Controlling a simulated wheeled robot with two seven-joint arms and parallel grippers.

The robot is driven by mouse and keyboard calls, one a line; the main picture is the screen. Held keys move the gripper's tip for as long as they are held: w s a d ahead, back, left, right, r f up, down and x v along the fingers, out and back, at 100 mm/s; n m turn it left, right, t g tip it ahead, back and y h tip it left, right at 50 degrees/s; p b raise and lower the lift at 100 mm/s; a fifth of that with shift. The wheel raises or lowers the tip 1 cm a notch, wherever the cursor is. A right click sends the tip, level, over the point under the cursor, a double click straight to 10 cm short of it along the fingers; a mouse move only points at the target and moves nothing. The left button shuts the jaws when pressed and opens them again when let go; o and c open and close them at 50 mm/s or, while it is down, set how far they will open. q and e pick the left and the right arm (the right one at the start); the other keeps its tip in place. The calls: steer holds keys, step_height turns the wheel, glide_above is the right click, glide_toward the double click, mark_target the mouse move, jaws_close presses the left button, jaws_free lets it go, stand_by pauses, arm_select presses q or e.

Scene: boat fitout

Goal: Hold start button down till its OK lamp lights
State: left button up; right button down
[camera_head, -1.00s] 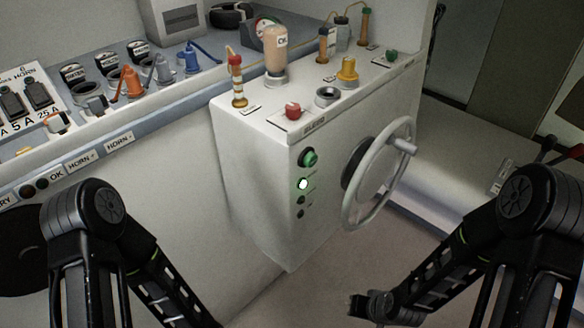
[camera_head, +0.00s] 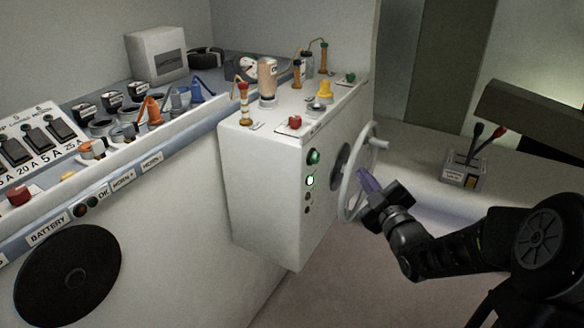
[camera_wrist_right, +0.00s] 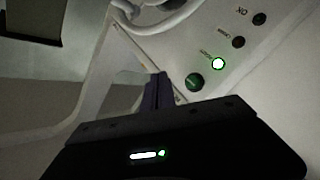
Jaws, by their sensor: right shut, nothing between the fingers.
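The green start button (camera_head: 313,156) is on the front of the white console (camera_head: 262,190), and it also shows in the right wrist view (camera_wrist_right: 195,82). The lamp (camera_head: 310,181) just below it glows bright green-white. Two lamps below are dark; the lowest is the OK lamp (camera_head: 307,210), labelled OK in the right wrist view (camera_wrist_right: 260,18). My right gripper (camera_head: 365,179) is shut and empty, its purple fingers in front of the handwheel's right side in the head view. In the right wrist view its fingers (camera_wrist_right: 157,90) are left of the button, apart from it in the picture. My left gripper is out of view.
The grey handwheel (camera_head: 352,190) sticks out of the console right of the button. A red button (camera_head: 295,122) and several fittings stand on the console top. A lever box (camera_head: 464,170) is farther right. The switch bench (camera_head: 160,140) is at left.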

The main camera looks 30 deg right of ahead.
mark_target(316, 158)
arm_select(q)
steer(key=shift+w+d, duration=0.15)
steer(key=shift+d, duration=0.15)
arm_select(e)
steer(key=w+a, duration=0.4)
steer(key=w, duration=0.3)
steer(key=shift+w+a+n, duration=0.15)
steer(key=shift+w+n, duration=0.1)
steer(key=shift+n, duration=0.05)
stand_by(0.4)
arm_select(q)
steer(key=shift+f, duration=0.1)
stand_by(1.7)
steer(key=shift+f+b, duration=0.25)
steer(key=shift+b, duration=0.1)
arm_select(e)
steer(key=shift+w+a, duration=0.25)
steer(key=shift+w, duration=0.1)
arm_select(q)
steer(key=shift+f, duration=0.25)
arm_select(e)
steer(key=shift+w+a+r, duration=0.1)
steer(key=shift+w+a, duration=0.25)
steer(key=shift+w, duration=0.1)
stand_by(0.9)
